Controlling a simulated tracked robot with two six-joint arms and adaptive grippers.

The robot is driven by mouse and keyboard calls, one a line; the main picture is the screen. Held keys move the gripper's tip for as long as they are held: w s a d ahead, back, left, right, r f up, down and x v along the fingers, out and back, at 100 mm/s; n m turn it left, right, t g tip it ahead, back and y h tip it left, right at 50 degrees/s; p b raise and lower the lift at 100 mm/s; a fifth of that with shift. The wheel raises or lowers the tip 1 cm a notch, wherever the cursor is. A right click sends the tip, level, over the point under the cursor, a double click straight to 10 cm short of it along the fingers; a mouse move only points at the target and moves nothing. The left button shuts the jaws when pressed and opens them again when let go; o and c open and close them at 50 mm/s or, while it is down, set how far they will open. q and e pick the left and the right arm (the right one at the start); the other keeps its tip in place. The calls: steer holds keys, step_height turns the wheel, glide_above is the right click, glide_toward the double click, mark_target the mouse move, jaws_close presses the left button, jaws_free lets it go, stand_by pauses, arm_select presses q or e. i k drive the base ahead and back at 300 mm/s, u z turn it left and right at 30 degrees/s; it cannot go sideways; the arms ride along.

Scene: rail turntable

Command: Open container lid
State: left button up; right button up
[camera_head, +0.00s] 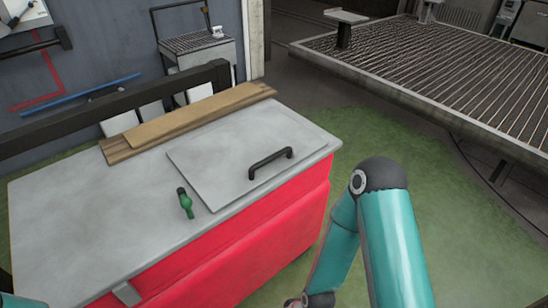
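The container is a red box (255,243) with a grey top. Its lid (215,160) is a flat grey panel lying flush on the top, at the right part, and looks closed. A black bar handle (270,162) stands on the lid near its right front side. My teal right arm rises at the lower right, in front of and to the right of the container, apart from the handle. Its gripper cannot be made out. Only a sliver of teal shows at the lower left corner, and my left gripper is not in view.
A green bottle-like object (186,203) lies on the container top, left of the lid. Wooden planks (190,122) lie along the back edge. A black rail (110,108) runs behind. A large grated table (430,75) stands at the back right. Green floor (455,225) is open at right.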

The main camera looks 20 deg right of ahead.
mark_target(224, 164)
steer(key=k, duration=1.1)
steer(key=z, duration=0.75)
steer(key=i, duration=1.95)
steer(key=u, duration=0.75)
